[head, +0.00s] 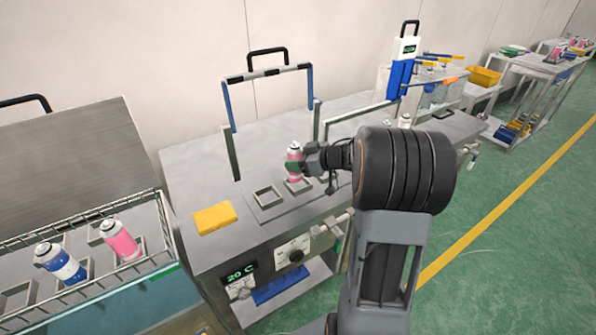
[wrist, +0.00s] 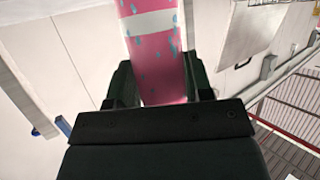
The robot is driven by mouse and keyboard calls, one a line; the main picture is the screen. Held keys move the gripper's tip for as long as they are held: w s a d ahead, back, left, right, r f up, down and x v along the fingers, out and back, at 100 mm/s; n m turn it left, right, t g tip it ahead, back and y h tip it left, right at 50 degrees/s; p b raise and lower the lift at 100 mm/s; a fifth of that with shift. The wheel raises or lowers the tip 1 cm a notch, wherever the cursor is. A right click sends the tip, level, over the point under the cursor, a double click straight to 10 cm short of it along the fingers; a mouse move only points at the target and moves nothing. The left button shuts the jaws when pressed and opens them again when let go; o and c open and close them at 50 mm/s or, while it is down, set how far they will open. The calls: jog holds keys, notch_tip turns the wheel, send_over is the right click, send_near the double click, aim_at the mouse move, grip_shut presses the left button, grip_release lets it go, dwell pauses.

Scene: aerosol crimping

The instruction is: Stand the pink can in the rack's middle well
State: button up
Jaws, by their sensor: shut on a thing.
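The pink can (head: 294,149) is upright in my gripper (head: 297,167), which is shut around its body. In the wrist view the pink can (wrist: 157,60), with a white band and blue spots, sits between the two dark fingers (wrist: 160,88). The rack (head: 262,214) is a flat plate with square wells on the steel bench. The left well (head: 266,196) is empty. The can's lower end is over or at the middle well (head: 299,187); I cannot tell whether it is inside or just above. My gripper partly hides the right well.
A yellow block (head: 214,217) lies on the bench left of the rack. A raised guard frame (head: 228,105) stands behind. At far left a wire basket (head: 180,250) holds another pink can (head: 121,241) and a blue can (head: 61,263). A white-topped can (head: 404,121) shows behind my arm.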

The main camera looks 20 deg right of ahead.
jog(key=shift+w+d+f, duration=0.1)
jog(key=shift+d+f, duration=0.05)
jog(key=shift+f, duration=0.1)
jog(key=shift+d+f+b, duration=0.1)
jog(key=shift+f+b, duration=0.25)
jog(key=shift+f, duration=1.25)
jog(key=shift+f, duration=0.15)
jog(key=o, duration=1)
